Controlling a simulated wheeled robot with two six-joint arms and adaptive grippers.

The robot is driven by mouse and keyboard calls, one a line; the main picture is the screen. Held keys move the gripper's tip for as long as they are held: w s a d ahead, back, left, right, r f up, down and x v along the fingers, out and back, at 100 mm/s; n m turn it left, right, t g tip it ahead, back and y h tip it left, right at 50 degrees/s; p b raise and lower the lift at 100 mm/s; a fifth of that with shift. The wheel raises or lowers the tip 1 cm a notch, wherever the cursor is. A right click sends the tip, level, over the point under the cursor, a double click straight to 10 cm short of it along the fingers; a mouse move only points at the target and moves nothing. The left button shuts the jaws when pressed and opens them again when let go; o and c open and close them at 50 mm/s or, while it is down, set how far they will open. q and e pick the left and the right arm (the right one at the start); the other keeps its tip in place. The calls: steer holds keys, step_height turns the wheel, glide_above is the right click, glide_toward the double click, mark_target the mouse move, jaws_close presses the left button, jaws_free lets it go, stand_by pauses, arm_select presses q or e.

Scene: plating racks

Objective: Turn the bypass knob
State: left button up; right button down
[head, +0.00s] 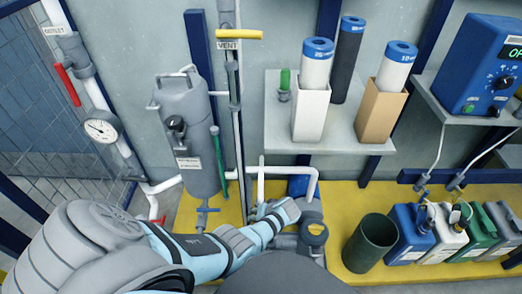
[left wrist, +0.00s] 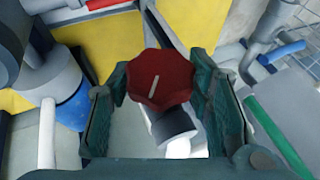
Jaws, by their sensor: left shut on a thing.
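The bypass knob (left wrist: 162,80) is a dark red, lobed knob with a short white line on its face. In the left wrist view it sits on a grey and white pipe fitting, and its line tilts slightly right of upright. My left gripper (left wrist: 158,76) has its two dark green fingers on either side of the knob and is shut on it. In the head view my left gripper (head: 280,212) is low among the pipes beside the grey tank (head: 188,135). The knob is hidden there. My right gripper is not in view.
A pressure gauge (head: 101,128) and a red-handled valve (head: 68,85) are on the left pipe. A yellow VENT handle (head: 239,35) is above. A dark green bin (head: 369,243) and several jugs (head: 410,236) stand to the right. A shelf (head: 340,138) holds filter cartridges.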

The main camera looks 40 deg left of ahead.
arm_select(q)
steer(key=shift+d, duration=0.1)
steer(key=o, duration=1.2)
steer(key=shift+c, duration=0.2)
step_height(320, 180, up, 10)
steer(key=shift+w, duration=0.1)
